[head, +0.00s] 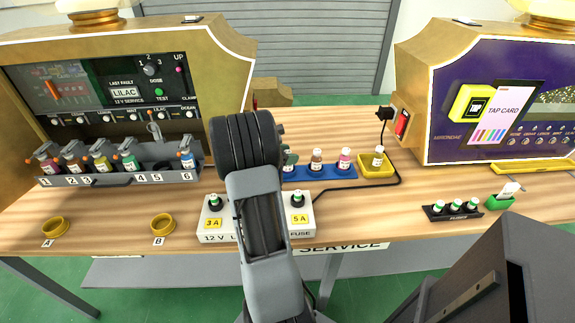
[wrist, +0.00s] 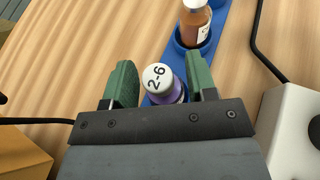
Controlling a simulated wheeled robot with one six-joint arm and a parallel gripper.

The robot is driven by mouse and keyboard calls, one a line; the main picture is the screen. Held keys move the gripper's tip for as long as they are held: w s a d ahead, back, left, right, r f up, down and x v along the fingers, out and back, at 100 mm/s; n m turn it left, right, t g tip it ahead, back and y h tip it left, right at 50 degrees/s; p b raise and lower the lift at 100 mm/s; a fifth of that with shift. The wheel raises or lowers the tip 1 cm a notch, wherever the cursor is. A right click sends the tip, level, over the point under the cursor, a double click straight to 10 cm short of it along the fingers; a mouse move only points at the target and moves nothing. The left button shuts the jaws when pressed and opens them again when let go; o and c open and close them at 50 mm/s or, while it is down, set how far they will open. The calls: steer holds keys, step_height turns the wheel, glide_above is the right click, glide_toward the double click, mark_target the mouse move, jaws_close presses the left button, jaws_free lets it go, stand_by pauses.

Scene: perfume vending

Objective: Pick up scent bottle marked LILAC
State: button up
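A purple bottle (wrist: 167,93) with a white cap marked "2-6" stands in the blue tray (wrist: 222,14) in the wrist view. No LILAC label on it is readable from here. My gripper (wrist: 160,68) is open, its green fingers on either side of this bottle. A gap shows on the left; the right finger is closer, and I cannot tell if it touches. In the head view my arm hides most of the gripper and this bottle. A brown bottle (wrist: 194,24) stands beside it in the tray, also in the head view (head: 316,160).
A pink bottle (head: 345,160) is farther right in the tray, then a yellow tray (head: 377,172) with one bottle. A black cable (head: 398,165) and a white fuse box (head: 225,228) are close by. The left machine's screen (head: 124,92) reads LILAC. Bare wood lies right of the fuse box.

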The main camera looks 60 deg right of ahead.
steer(key=c, duration=0.7)
steer(key=shift+f, duration=0.1)
steer(key=shift+c, duration=0.6)
steer(key=shift+s+a, duration=0.1)
